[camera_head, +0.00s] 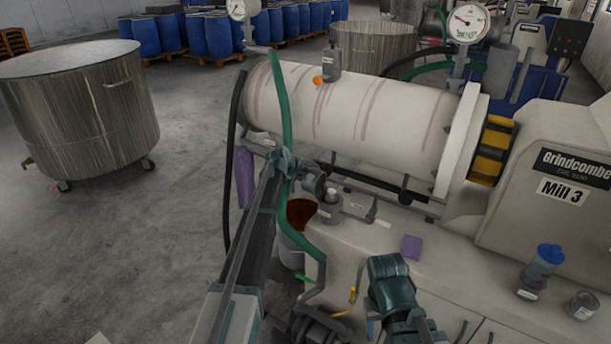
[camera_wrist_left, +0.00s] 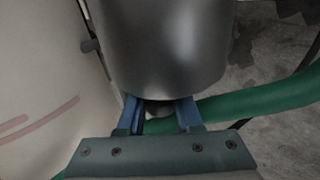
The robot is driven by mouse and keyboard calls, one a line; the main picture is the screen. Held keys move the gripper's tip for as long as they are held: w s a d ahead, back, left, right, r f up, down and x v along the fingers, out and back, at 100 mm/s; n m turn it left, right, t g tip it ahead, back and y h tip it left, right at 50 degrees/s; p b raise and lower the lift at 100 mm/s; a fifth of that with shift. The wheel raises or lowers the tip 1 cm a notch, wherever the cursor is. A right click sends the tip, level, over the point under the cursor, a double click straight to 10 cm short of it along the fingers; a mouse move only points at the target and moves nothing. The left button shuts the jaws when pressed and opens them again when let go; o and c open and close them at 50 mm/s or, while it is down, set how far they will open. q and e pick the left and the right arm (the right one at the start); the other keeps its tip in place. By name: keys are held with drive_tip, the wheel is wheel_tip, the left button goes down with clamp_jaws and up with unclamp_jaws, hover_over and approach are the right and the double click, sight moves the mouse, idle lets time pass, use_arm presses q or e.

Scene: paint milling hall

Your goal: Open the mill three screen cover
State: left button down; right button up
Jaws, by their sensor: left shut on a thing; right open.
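Mill 3 stands across the view, with its name plate (camera_head: 562,192) on the white housing at right and a long cream drum (camera_head: 355,115) streaked reddish. I cannot tell which part is the screen cover. My left gripper (camera_head: 290,165) is below the drum's left end, beside the green hose (camera_head: 281,95); the fingers show in the left wrist view (camera_wrist_left: 160,115). They are shut on a small grey part (camera_wrist_left: 158,111), mostly hidden. A dark grey cylinder (camera_wrist_left: 160,45) fills the view just beyond them. My right gripper (camera_head: 388,268) is open over the mill's front ledge; its fingertips are hard to make out.
The green hose loops down past my left arm. A purple cloth (camera_head: 412,247), a blue-capped bottle (camera_head: 541,270) and a jar (camera_head: 583,306) stand on the ledge. A yellow-handled valve (camera_head: 351,297) is low in front. A wheeled steel tub (camera_head: 85,120) stands left; floor between is clear.

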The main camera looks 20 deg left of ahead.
use_arm(q)
drive_tip(key=shift+f, duration=0.2)
idle(0.4)
drive_tip(key=c, duration=0.6)
unclamp_jaws()
drive_tip(key=shift+r, duration=0.1)
drive_tip(key=p+v, duration=0.9)
drive_tip(key=v, duration=0.4)
drive_tip(key=shift+s+a+r+p, duration=0.2)
drive_tip(key=shift+a+p, duration=0.1)
drive_tip(key=shift+a, duration=0.1)
